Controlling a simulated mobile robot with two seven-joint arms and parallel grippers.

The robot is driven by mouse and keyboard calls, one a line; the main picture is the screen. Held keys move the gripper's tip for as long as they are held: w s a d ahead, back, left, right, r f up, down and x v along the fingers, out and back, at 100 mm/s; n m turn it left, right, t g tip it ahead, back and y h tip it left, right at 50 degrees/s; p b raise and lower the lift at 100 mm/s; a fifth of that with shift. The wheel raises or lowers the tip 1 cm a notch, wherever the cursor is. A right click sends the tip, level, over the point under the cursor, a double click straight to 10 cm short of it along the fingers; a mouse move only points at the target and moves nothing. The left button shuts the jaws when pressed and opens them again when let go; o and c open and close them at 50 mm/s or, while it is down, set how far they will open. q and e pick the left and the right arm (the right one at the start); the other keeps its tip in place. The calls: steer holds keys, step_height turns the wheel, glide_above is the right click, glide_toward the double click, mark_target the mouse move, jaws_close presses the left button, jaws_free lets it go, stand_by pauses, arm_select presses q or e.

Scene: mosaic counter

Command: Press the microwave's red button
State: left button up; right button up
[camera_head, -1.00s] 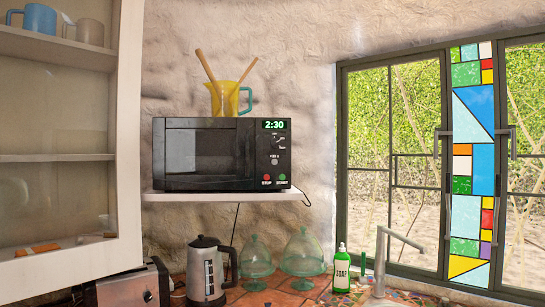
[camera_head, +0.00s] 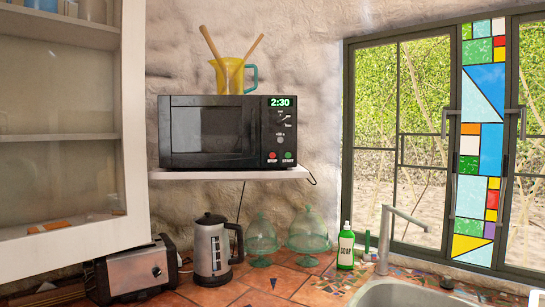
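The black microwave (camera_head: 210,132) sits on a white wall shelf (camera_head: 230,174) at the upper middle, its door closed and its display reading 2:30. Its red button (camera_head: 272,155) is at the lower left of the control panel, labelled STOP. Neither of my grippers shows in the view.
A yellow pitcher (camera_head: 231,76) with two wooden sticks stands on the microwave. Below are a toaster (camera_head: 137,270), a kettle (camera_head: 211,249), two glass domes (camera_head: 308,233), a soap bottle (camera_head: 346,246) and a sink tap (camera_head: 385,240). A cabinet (camera_head: 132,110) juts out at left.

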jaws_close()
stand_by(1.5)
